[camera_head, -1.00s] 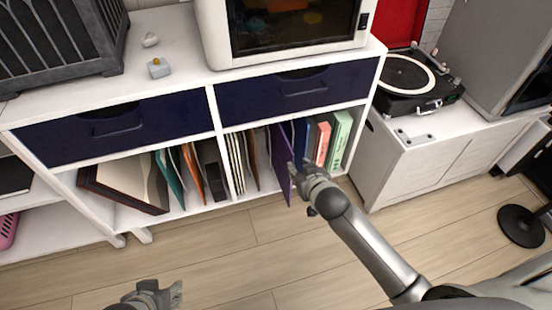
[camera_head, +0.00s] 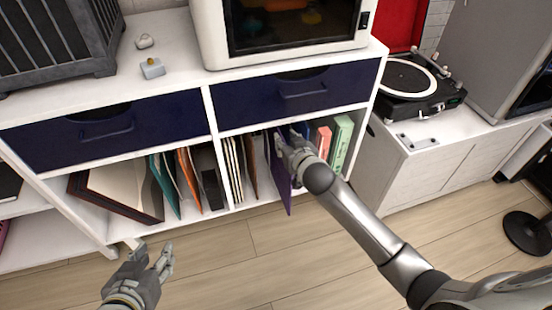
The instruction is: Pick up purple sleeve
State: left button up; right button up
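The purple sleeve (camera_head: 281,186) stands upright and thin in the right open compartment of the white shelf unit, its near edge sticking out past the shelf front. My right gripper (camera_head: 284,145) is at the upper part of the sleeve, on its right side, and overlaps it in the view. Its fingertips are small and partly hidden against the sleeve, so I cannot tell whether they are closed on it. My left gripper (camera_head: 160,260) is low at the left above the floor, fingers apart and empty.
Several other sleeves stand left of the purple one; pink (camera_head: 322,141) and green (camera_head: 340,142) items stand to its right. Navy drawers (camera_head: 300,92) are just above. A turntable (camera_head: 415,88) sits on a white cabinet at right. The wooden floor (camera_head: 235,260) in front is clear.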

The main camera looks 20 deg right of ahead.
aim_at(281, 135)
jog(key=shift+w, duration=0.2)
jog(key=b+x, duration=0.2)
jog(key=x, duration=0.2)
jog(key=shift+w+f, duration=0.1)
jog(key=shift+w, duration=0.25)
pick_arm(q)
jog(key=w+d+r+t+h, duration=0.1)
jog(key=w+d+r+t, duration=0.1)
jog(key=w+r+t, duration=0.3)
notch_tip(281, 135, up, 4)
jog(key=shift+d+r+t+h, duration=0.1)
jog(key=shift+d+t+h, duration=0.3)
jog(key=shift+t, duration=0.2)
pick_arm(e)
grip_shut()
